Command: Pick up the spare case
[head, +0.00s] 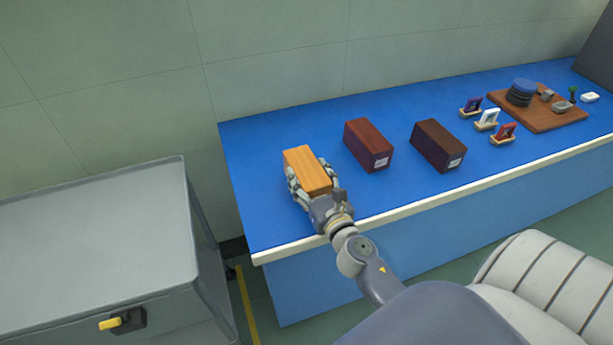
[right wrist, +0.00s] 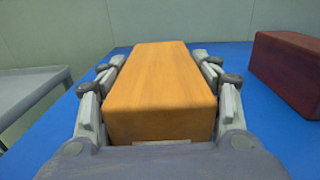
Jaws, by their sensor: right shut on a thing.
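Three wooden cases are on the blue bench. The light orange case (head: 307,168) is at the left end, between the fingers of my right gripper (head: 312,182). In the right wrist view, the orange case (right wrist: 160,85) lies lengthwise between the two fingers (right wrist: 160,105), which press on its sides. I cannot tell whether it is lifted off the bench. A reddish-brown case (head: 368,145) is to its right, and a dark brown case (head: 438,145) is farther right. Each of these two has a small white label. I cannot tell which case is the spare. My left gripper is out of view.
The blue bench (head: 260,225) has a pale front edge. Small cards in stands (head: 487,119) and a wooden board (head: 545,118) with a dark blue stack are at the right. A grey cabinet (head: 95,230) with a yellow latch stands left of the bench, across a narrow gap.

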